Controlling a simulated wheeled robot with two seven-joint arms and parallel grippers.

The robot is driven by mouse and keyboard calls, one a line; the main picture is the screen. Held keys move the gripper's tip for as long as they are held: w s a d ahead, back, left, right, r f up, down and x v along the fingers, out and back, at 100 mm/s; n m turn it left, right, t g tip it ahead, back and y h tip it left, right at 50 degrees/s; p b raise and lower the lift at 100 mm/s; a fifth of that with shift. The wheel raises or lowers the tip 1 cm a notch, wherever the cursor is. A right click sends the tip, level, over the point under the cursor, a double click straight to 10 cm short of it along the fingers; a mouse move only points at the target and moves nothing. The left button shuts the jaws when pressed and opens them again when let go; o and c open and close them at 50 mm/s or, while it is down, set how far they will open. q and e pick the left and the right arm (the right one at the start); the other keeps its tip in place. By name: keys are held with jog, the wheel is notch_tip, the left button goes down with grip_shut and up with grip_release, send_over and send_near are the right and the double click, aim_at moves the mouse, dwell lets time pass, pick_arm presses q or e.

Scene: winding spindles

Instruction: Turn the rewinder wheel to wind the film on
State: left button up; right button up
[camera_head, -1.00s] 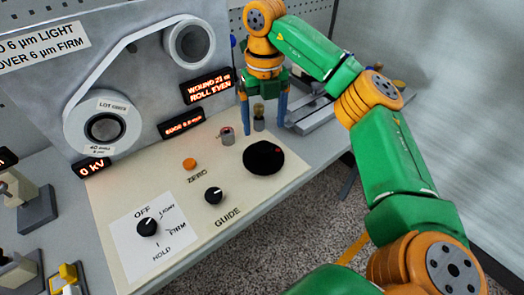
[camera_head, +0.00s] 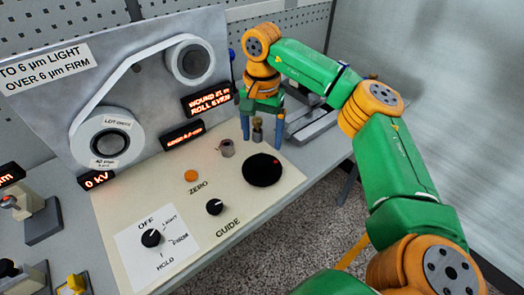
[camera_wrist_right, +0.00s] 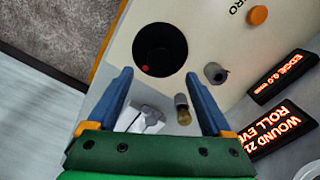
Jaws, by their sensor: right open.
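The black round wheel (camera_head: 262,170) with a red dot near its rim lies on the cream panel, and it also shows in the right wrist view (camera_wrist_right: 158,50). My right gripper (camera_head: 262,143) is open and empty. Its blue fingers point down behind the wheel, with a small brass-and-grey post (camera_head: 257,131) between them in the head view. In the wrist view, the wheel lies beyond the fingertips (camera_wrist_right: 158,75), with no visible contact. The white film (camera_head: 130,70) runs from the large roll (camera_head: 135,130) to the upper reel (camera_head: 190,60). My left gripper is out of view.
A grey cylinder (camera_head: 227,148) stands close to the wheel. The panel also has an orange button (camera_head: 191,176), a guide knob (camera_head: 215,207) and a selector knob (camera_head: 151,238). The lit display (camera_head: 208,101) reads about 21 m wound, roll even. A grey metal fixture (camera_head: 310,122) sits behind my arm.

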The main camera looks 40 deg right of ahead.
aim_at(262, 158)
jog(key=shift+f+n, duration=0.15)
jog(key=shift+n, duration=0.45)
notch_tip(262, 158, down, 7)
jog(key=shift+p, duration=0.65)
grip_shut()
jog(key=shift+m, duration=0.3)
jog(key=m, duration=0.9)
jog(key=shift+m, duration=0.3)
jog(key=m, duration=0.9)
jog(key=shift+w, duration=0.1)
